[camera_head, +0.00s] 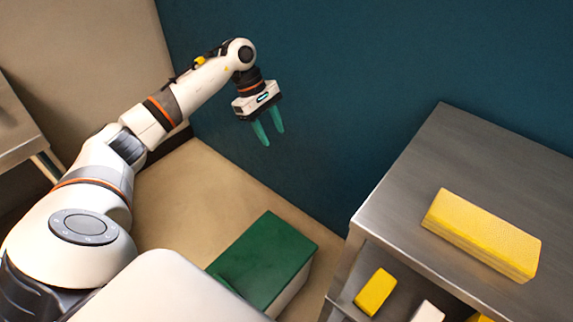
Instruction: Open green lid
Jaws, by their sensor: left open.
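The green lid (262,257) lies flat and closed on top of a white box (294,287) on the floor, low in the middle of the head view. Its near left part is hidden behind my own white body. My left gripper (269,139) has two teal fingers pointing down, apart, with nothing between them. It hangs in the air beyond and above the lid, in front of the blue wall, and does not touch the lid. My right gripper is not in the picture.
A metal shelf unit (447,140) stands at the right, with a yellow block (483,234) on top and a smaller yellow item (375,292) on a lower shelf. A dark blue wall (340,80) closes off the back. Tan floor (190,193) left of the box is clear.

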